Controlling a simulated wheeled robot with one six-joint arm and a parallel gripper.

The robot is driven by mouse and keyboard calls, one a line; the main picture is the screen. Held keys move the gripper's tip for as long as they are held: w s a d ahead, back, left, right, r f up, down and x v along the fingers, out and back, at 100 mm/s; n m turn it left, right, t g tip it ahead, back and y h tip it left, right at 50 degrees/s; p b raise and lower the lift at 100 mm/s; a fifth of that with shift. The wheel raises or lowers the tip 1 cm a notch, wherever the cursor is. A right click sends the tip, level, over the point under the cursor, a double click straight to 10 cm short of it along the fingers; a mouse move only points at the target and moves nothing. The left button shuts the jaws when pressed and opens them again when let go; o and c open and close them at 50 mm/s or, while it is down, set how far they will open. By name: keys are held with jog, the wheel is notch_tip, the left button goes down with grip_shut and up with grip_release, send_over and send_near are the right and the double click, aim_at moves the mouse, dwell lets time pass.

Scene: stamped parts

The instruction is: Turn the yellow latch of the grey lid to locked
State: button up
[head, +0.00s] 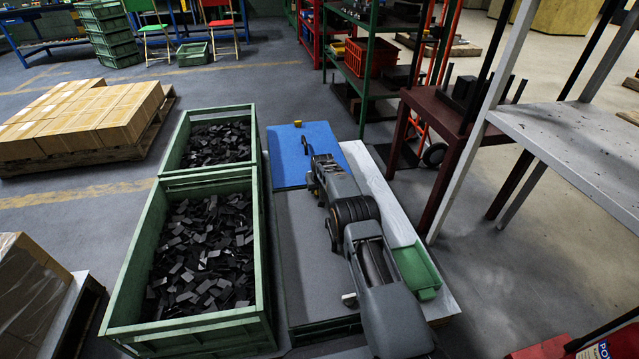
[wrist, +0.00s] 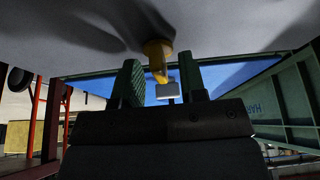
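The yellow latch (wrist: 157,50) shows in the wrist view, joined to a broad grey surface, the grey lid (wrist: 80,35), that fills the top of that picture. The latch has a pale grey block (wrist: 166,89) at its end. My gripper (wrist: 160,76) is open, with one finger on each side of the latch. I see gaps between the latch and both fingers, so nothing looks held. In the head view my arm covers much of the work area, and I cannot make out the latch's lock position.
Two green crates (head: 262,215) of dark stamped parts stand left of my arm. A blue panel (head: 290,165) lies beyond the grey area, with a small yellow piece (head: 297,123) at its far edge. A green tray (head: 418,270) sits right of my arm.

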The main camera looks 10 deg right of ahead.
jog(key=p+v, duration=0.6)
jog(key=v, duration=0.7)
jog(key=shift+s+r, duration=0.15)
jog(key=shift+r, duration=0.1)
jog(key=shift+r, duration=0.1)
